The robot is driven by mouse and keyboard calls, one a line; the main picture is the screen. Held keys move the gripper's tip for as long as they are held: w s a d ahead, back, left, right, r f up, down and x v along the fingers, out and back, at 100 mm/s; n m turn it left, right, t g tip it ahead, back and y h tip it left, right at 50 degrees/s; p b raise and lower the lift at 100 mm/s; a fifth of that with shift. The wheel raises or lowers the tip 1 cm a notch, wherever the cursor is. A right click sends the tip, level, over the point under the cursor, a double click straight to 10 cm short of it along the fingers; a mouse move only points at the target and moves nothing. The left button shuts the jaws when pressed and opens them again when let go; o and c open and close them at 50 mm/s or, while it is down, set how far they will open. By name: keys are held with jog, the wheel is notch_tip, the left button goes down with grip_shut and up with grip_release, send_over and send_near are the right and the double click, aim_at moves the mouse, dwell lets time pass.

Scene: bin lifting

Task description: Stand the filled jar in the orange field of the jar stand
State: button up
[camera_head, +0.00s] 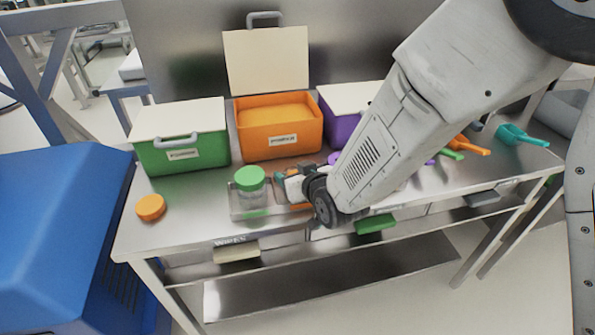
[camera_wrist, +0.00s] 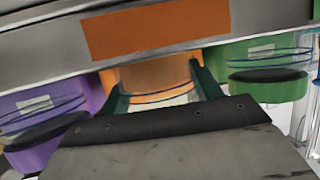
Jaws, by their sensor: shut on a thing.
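My gripper (camera_head: 284,178) is just right of that jar, over the stand. Part of the orange field (camera_head: 300,206) shows below it, and an orange patch (camera_wrist: 155,30) lies on the grey strip in the wrist view. There, my gripper (camera_wrist: 161,92) is shut on a clear jar (camera_wrist: 160,97), seen against orange. The arm mostly hides this jar in the head view. I cannot tell whether it touches the stand.
Behind stand a lidded green bin (camera_head: 182,145), an open orange bin (camera_head: 280,135) and a purple bin (camera_head: 345,103). An orange disc like a lid (camera_head: 150,207) lies at the left. Coloured scoops (camera_head: 468,146) lie at the right. A purple lid (camera_head: 334,158) shows beside my arm.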

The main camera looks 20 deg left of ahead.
jog(key=shift+s+a, duration=0.1)
jog(key=shift+a, duration=0.1)
jog(key=shift+f, duration=0.15)
jog(key=o, duration=1.2)
jog(key=shift+s+d, duration=0.1)
jog(key=v, duration=1.2)
